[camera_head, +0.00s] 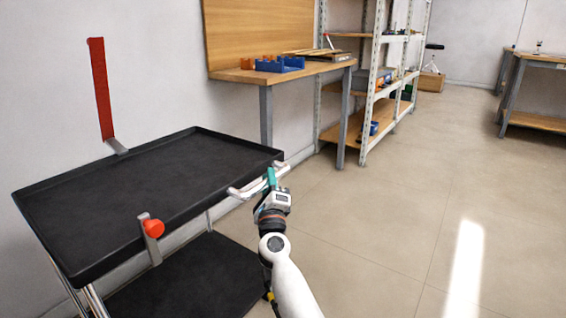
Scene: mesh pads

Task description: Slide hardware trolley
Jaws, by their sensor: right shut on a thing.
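The hardware trolley (130,180) stands at the left, with a black upper tray, a black lower shelf (185,285) and metal legs. Its pale handle (243,191) sticks out at the tray's right end. My right gripper (271,180) is at this handle and shut on it; the fingers partly hide the grip. A red upright strip (100,90) on a metal bracket rises at the tray's far edge. A red-orange knob (153,228) on a grey bracket sits at the near edge. The upper tray looks empty. My left gripper is not in view.
A wooden workbench (290,70) with a blue bin (280,65) stands behind the trolley against the wall. A metal shelf rack (370,90) is beside it. Another table (530,60) is at the far right. The tiled floor (410,220) at the right is clear.

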